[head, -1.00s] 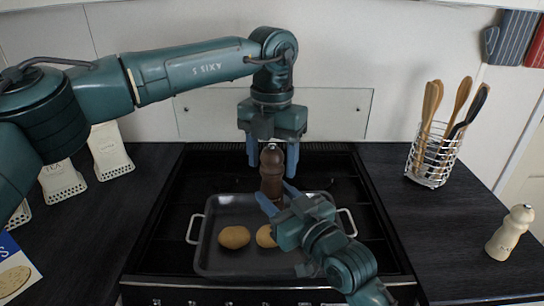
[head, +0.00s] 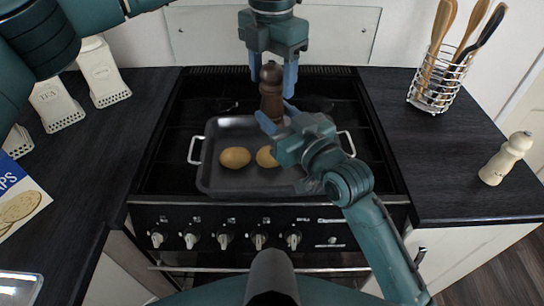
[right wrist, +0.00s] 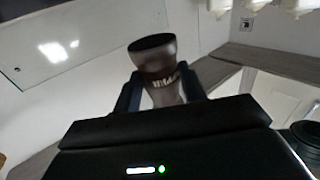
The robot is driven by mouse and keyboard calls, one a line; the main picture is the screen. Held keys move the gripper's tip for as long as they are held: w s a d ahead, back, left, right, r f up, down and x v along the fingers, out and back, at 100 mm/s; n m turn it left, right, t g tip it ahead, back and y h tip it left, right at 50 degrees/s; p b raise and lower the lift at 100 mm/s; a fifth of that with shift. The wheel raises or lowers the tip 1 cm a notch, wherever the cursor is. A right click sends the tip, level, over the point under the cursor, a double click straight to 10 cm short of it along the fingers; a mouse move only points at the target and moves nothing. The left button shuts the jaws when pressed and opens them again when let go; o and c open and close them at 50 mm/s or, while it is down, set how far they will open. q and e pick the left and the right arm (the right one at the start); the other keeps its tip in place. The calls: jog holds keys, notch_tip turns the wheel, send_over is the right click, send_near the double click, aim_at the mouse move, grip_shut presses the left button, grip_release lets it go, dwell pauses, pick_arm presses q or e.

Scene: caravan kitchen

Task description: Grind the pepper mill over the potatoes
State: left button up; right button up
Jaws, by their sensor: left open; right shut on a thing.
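The dark brown pepper mill (head: 270,80) stands upright above the back of the grey roasting tray (head: 206,172). My right gripper (head: 276,113) is shut on its lower part; the mill also shows between the fingers in the right wrist view (right wrist: 155,60). My left gripper (head: 273,80) points down from above, open, with its blue fingers on either side of the mill's round top. Two potatoes show in the tray, one on the left (head: 235,157) and one in the middle (head: 266,156), partly hidden by my right gripper. The tray's right part is hidden behind my right arm.
The tray sits on the black hob (head: 165,165), with knobs along its front. A pale mill (head: 506,158) and a wire utensil holder (head: 435,85) stand on the right counter. White canisters (head: 103,75) stand on the left counter.

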pick_arm(q)
jog(key=m, duration=0.9)
jog(key=shift+m, duration=0.3)
jog(key=shift+c, duration=0.2)
jog(key=c, duration=0.7)
jog(key=n, duration=1.2)
jog(key=shift+n, duration=0.3)
jog(key=o, duration=0.7)
jog(key=shift+o, duration=0.2)
